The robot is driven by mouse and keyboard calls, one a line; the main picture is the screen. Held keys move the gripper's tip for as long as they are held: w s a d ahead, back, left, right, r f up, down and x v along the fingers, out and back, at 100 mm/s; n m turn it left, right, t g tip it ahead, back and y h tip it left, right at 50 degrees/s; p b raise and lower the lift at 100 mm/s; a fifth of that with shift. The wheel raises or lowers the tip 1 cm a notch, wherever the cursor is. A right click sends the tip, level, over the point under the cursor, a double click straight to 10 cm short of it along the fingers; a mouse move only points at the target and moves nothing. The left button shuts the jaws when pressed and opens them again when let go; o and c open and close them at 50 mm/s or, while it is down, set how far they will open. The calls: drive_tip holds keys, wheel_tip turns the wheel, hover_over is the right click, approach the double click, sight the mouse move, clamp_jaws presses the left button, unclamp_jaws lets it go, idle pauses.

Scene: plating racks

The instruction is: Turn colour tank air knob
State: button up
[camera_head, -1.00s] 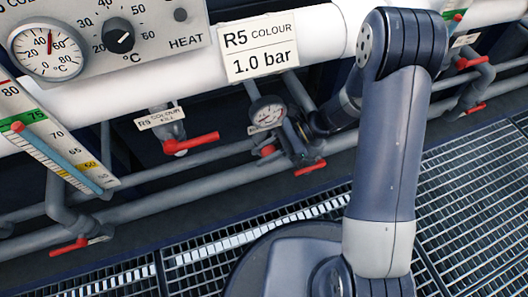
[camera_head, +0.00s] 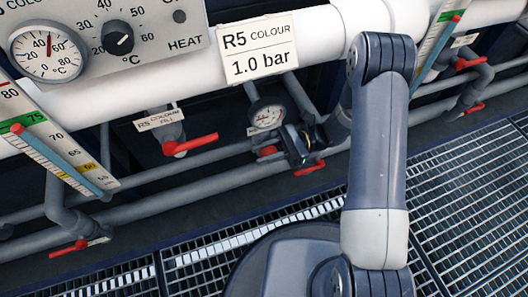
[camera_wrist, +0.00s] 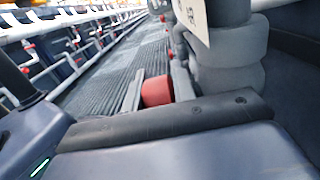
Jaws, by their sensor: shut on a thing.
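The red air knob (camera_wrist: 157,92) sits between the two fingers of my gripper (camera_wrist: 158,80) in the wrist view, and my gripper is shut on it. In the head view the knob (camera_head: 267,151) shows as a small red end just left of my dark gripper (camera_head: 284,150), below a round pressure gauge (camera_head: 266,114). The gripper hides part of the knob and its fitting. A sign (camera_head: 256,50) above reads "R5 COLOUR 1.0 bar". The gauge needle is too small to read surely.
A red-handled fill valve (camera_head: 190,144) is left of the gauge. Another red lever (camera_head: 310,168) lies close below my gripper. Grey pipes (camera_head: 150,205) run behind and below. A heat panel (camera_head: 110,30) is at upper left. Grating (camera_head: 465,190) covers the floor at right.

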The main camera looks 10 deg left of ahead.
drive_tip(key=shift+g+y, duration=0.3)
drive_tip(key=shift+y, duration=0.1)
drive_tip(key=o, duration=0.7)
drive_tip(key=shift+d, duration=0.1)
drive_tip(key=p+v, duration=0.2)
drive_tip(key=v, duration=0.5)
drive_tip(key=shift+w+d, duration=0.15)
drive_tip(key=shift+d, duration=0.05)
drive_tip(key=shift+f, duration=0.1)
